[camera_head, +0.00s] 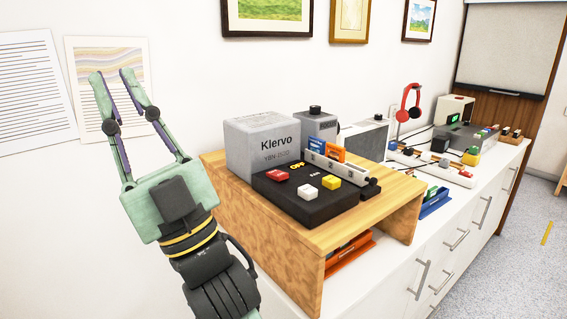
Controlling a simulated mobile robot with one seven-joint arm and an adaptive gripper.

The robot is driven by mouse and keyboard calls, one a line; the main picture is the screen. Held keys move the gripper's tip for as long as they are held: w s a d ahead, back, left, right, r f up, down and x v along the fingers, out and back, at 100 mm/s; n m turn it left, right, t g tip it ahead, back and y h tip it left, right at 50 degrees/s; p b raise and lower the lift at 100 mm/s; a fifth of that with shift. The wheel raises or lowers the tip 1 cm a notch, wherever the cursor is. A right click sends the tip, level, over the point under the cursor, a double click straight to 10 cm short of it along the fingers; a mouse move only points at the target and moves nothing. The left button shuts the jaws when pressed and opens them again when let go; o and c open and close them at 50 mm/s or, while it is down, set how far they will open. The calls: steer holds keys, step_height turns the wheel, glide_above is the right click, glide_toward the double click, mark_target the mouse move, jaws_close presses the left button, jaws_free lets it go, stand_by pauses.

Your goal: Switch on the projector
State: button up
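My gripper (112,75) is raised at the left in front of the wall, fingers pointing up, apart and empty. A grey box (262,146) printed "Klervo" sits on a wooden stand (390,196). In front of it is a black control box (312,206) with a red button (277,175), a yellow button (331,182), a white button (307,192), a yellow "OFF" label and a "FAN" label. My gripper is left of these and touches none. I cannot tell which device is the projector; a flat grey device (462,136) stands farther back.
The stand is on a long white cabinet (480,208) with handles. Strips with small coloured parts, red headphones (411,101) and a beige device (456,108) are farther back. A screen (507,45) hangs at the far right. Papers and framed prints hang on the wall. Floor is free at right.

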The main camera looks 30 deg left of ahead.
mark_target(288, 182)
steer(key=w+a+m+t+h, duration=0.1)
steer(key=w+t, duration=0.1)
steer(key=w, duration=0.1)
steer(key=w+a+m+t+h+p, duration=0.1)
steer(key=w+a+m+t, duration=0.1)
steer(key=w, duration=0.1)
steer(key=w+a+m+t+h, duration=0.1)
steer(key=w+m+t, duration=0.1)
steer(key=w, duration=0.1)
steer(key=shift+w+a+r+t+h, duration=0.15)
steer(key=shift+w+a+t+h, duration=0.15)
steer(key=shift+a+h, duration=0.1)
jaws_close()
steer(key=w+d+f+m+t+h+p, duration=0.1)
steer(key=w+f+m+h+p, duration=0.15)
steer(key=w+h, duration=0.4)
steer(key=w+d+f+m+t+h+p, duration=0.1)
steer(key=w+d+f+m+t+h, duration=0.2)
steer(key=w, duration=0.6)
steer(key=w+d+f+g+h, duration=0.2)
steer(key=w+d+f+h, duration=0.2)
steer(key=d, duration=0.4)
steer(key=shift+f+g+p, duration=0.3)
steer(key=shift+f, duration=0.4)
steer(key=shift+w+h, duration=0.1)
steer(key=shift+h, duration=0.15)
